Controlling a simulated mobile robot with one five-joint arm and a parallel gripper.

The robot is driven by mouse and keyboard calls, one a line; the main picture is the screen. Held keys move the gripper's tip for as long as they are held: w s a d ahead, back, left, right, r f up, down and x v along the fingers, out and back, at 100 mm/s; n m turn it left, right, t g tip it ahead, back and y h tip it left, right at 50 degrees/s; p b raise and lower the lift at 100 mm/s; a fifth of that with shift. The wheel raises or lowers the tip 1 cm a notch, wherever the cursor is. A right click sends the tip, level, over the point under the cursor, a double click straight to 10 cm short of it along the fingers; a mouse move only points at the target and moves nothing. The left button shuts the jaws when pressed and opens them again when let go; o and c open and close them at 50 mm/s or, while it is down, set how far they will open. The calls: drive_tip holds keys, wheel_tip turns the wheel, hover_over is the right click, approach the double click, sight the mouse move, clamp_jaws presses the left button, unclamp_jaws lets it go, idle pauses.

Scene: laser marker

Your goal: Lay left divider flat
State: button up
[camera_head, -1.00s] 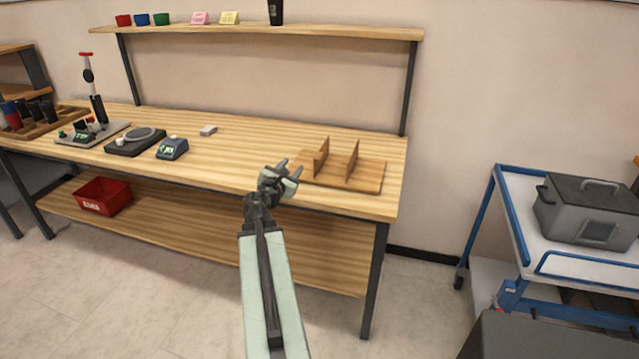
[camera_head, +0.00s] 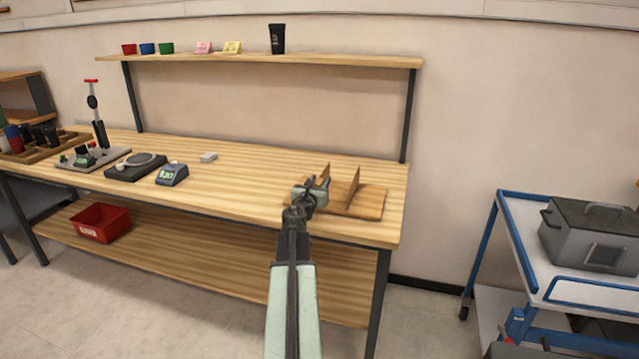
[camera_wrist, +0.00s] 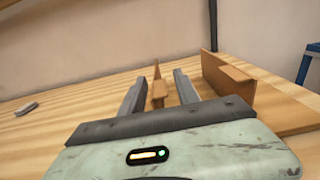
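The left divider (camera_head: 325,174) is a thin upright brown panel on a wooden base board (camera_head: 372,203), partly hidden behind my gripper. In the wrist view the left divider (camera_wrist: 158,88) stands edge-on between my two fingers. My gripper (camera_head: 318,184) is at the board's left side; its grey fingers (camera_wrist: 159,77) are open, one on each side of the divider, with gaps visible. I cannot tell exactly how far the divider reaches between them. The right divider (camera_head: 353,187) stands upright, to the right of my right finger; it also shows in the wrist view (camera_wrist: 226,78).
The board lies near the right front corner of the workbench (camera_head: 240,178). A small grey block (camera_head: 209,157), a digital scale (camera_head: 172,175) and a turntable (camera_head: 136,166) stand to the left. A shelf (camera_head: 340,61) runs above the back. A blue cart (camera_head: 528,262) stands at right.

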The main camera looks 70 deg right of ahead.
clamp_jaws()
idle(1.4)
